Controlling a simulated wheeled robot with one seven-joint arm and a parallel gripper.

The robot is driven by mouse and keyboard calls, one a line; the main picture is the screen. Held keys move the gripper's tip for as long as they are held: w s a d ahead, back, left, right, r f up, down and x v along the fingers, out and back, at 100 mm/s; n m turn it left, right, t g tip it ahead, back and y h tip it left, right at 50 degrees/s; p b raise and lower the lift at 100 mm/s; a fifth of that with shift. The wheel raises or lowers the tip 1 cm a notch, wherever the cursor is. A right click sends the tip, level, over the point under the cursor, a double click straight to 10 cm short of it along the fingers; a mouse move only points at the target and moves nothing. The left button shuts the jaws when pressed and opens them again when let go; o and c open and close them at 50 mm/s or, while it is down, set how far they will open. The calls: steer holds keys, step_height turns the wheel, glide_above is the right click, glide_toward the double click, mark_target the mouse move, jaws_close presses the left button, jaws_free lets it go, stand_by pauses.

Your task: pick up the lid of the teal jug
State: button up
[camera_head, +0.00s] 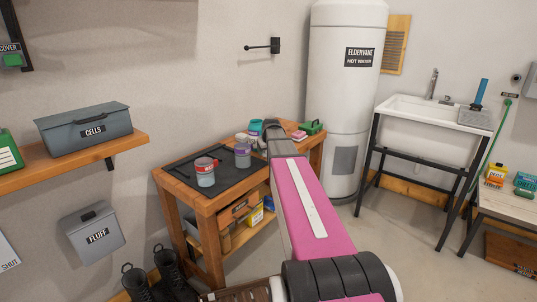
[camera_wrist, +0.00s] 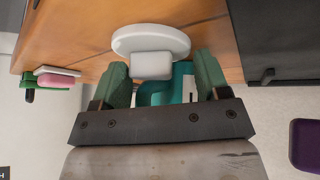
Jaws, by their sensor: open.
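A white round lid (camera_wrist: 150,38) with a blocky knob (camera_wrist: 151,65) shows in the wrist view over the wooden bench top, knob towards me. The teal jug (camera_wrist: 163,92) shows behind and between my fingers, partly hidden by my gripper. In the head view the teal jug (camera_head: 257,126) stands at the back of the bench, with a white shape beside it that is too small to read. My gripper (camera_wrist: 163,75) is open, its green fingers to either side of the knob in the picture. I cannot tell whether they touch it.
The wooden bench (camera_head: 205,204) bears a dark mat (camera_head: 240,179) with two paint tins (camera_head: 204,172) (camera_head: 242,155). A pink block (camera_head: 299,135) and a green object (camera_head: 313,127) stand at the bench's far end. A white water heater (camera_head: 345,90) rises behind.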

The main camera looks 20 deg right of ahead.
steer(key=c, duration=0.5)
steer(key=shift+c, duration=0.2)
steer(key=shift+r, duration=0.2)
